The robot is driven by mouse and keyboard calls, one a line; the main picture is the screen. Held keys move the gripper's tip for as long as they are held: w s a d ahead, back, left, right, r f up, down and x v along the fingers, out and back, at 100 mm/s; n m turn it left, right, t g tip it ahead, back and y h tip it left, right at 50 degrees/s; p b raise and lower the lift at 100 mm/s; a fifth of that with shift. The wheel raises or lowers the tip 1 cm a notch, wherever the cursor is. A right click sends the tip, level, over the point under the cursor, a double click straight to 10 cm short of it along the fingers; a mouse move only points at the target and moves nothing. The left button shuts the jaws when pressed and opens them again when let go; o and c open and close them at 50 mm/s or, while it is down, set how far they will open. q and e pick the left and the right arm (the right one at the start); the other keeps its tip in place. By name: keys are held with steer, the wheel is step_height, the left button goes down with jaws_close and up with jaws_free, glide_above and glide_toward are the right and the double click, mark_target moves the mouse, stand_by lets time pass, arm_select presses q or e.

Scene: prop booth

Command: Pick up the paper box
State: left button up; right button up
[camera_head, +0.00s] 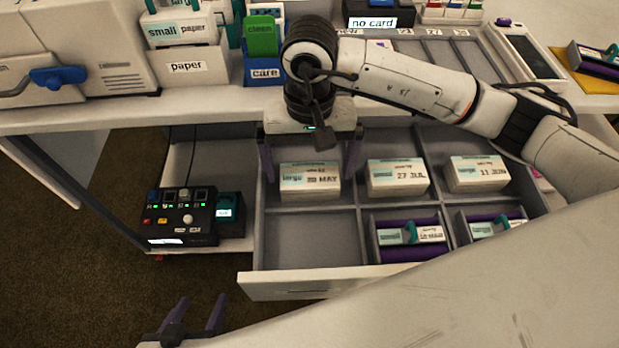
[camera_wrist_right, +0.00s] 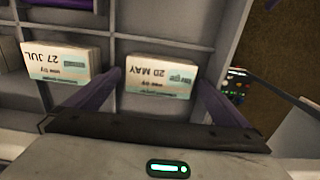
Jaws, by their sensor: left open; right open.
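A white box marked 20 MAY (camera_head: 310,182) lies in the back left compartment of the open drawer (camera_head: 330,284); it also shows in the right wrist view (camera_wrist_right: 160,76). My right gripper (camera_head: 309,165) is open above it, with one purple finger toward each side of the box. Contact cannot be told. Similar boxes marked 27 JUL (camera_head: 398,178) and 11 JUN (camera_head: 477,174) lie in the compartments to its right. A holder labelled "paper" (camera_head: 187,67) stands on the counter with white boxes in it. My left gripper (camera_head: 200,302) is open and empty, low in front of the drawer.
The front left compartment (camera_head: 305,240) is empty. Purple holders (camera_head: 410,252) fill the compartments to its right. A black button panel (camera_head: 180,217) stands left of the drawer. The counter edge (camera_head: 150,117) overhangs behind. A blue holder (camera_head: 263,72) stands by my right wrist.

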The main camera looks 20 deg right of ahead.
mark_target(309, 175)
steer(key=shift+f, duration=1.5)
steer(key=c, duration=0.6)
steer(key=shift+o, duration=0.2)
steer(key=shift+r, duration=0.1)
step_height(309, 175, up, 10)
